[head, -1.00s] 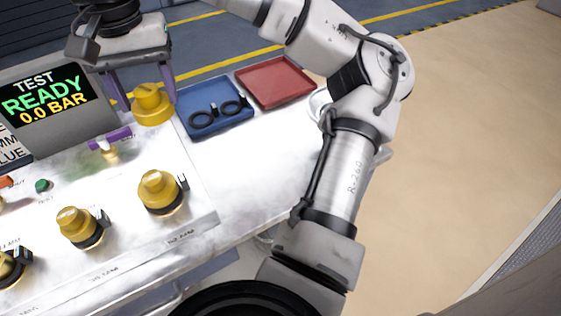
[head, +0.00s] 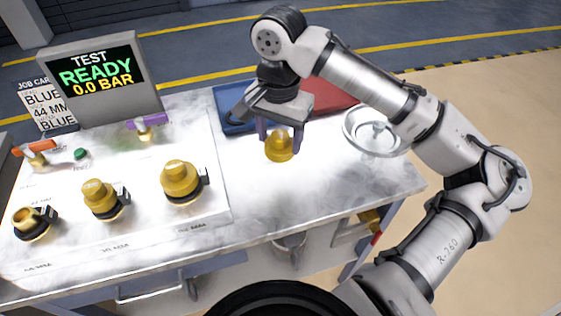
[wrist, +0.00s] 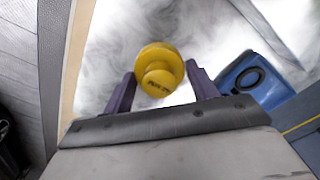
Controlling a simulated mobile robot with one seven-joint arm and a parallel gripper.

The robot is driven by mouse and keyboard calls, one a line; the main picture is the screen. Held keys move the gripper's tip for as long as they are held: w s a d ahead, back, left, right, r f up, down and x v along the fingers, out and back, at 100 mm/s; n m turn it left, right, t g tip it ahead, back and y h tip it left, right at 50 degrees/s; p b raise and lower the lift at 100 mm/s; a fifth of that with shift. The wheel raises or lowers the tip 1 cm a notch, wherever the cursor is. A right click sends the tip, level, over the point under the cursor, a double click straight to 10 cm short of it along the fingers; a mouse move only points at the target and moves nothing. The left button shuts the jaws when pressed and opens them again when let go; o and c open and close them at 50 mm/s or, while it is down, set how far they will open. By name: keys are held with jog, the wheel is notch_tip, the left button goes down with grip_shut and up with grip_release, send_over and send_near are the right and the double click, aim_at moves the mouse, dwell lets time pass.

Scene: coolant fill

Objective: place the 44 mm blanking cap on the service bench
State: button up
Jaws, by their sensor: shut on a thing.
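A yellow blanking cap (head: 279,147) is held between the two purple fingers of my gripper (head: 281,138), over the bare white top of the service bench (head: 320,195), right of the fill panel. In the wrist view the cap (wrist: 158,66) sits between the fingertips of my gripper (wrist: 162,85), with pale bench top behind it. The marking on its knob is too small to read. I cannot tell whether its underside touches the bench. The leftmost panel port (head: 34,221) is an open brass neck without a cap.
Two other yellow caps, one middle (head: 100,197) and one right (head: 180,180), sit on panel ports. Behind my gripper are a blue tray (head: 228,103) and a red tray (head: 333,97). The front bench top is clear.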

aim_at(280, 134)
notch_tip(280, 134, down, 9)
jog(key=shift+r, duration=0.2)
dwell(0.3)
jog(key=shift+f, duration=0.2)
jog(key=o, duration=1)
jog(key=shift+c, duration=0.2)
notch_tip(280, 134, up, 12)
jog(key=shift+r+b, duration=0.2)
jog(key=shift+b, duration=0.15)
